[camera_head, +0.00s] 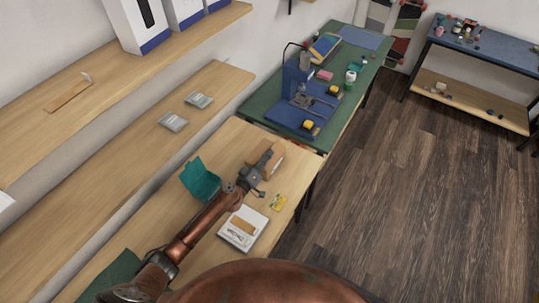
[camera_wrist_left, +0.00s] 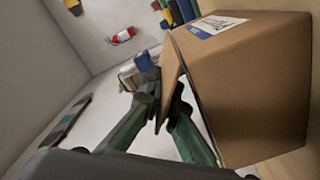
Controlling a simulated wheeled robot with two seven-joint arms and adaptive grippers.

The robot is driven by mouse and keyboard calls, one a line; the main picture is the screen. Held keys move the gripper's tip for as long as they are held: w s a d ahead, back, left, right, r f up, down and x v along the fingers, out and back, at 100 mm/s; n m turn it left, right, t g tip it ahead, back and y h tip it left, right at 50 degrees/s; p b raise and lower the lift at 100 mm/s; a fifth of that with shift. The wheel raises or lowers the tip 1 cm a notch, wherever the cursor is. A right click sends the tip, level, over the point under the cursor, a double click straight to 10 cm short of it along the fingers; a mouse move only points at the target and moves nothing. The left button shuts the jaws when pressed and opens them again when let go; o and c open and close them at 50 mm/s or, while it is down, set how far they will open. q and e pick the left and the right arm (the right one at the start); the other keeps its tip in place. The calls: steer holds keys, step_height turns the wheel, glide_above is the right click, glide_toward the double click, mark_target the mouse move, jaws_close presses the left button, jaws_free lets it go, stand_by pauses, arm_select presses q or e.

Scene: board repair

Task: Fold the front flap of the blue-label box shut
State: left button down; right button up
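The brown cardboard box (camera_head: 278,161) lies at the far end of the light wooden table in the head view. The left wrist view shows the box (camera_wrist_left: 256,85) large at right, with a white and blue label (camera_wrist_left: 216,25) on its upper face. Its flap (camera_wrist_left: 169,75) stands out from the near left edge, angled away from the opening. My left gripper (camera_head: 258,186) is at the box; in the left wrist view its green fingers (camera_wrist_left: 160,100) lie on either side of the flap and appear closed on it. My right gripper is not in view.
On the wooden table (camera_head: 205,237) are a teal open case (camera_head: 200,179), a white labelled box (camera_head: 243,229) under my arm's right side, and a yellow card (camera_head: 278,202). A green workbench (camera_head: 262,103) with tools adjoins beyond. Wall shelves (camera_head: 108,160) run along the left.

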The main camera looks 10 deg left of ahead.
arm_select(q)
steer(key=shift+w+a+f+n, duration=0.1)
steer(key=shift+a+f+n, duration=0.1)
steer(key=shift+n, duration=0.4)
steer(key=c, duration=2.7)
jaws_free()
steer(key=o, duration=0.5)
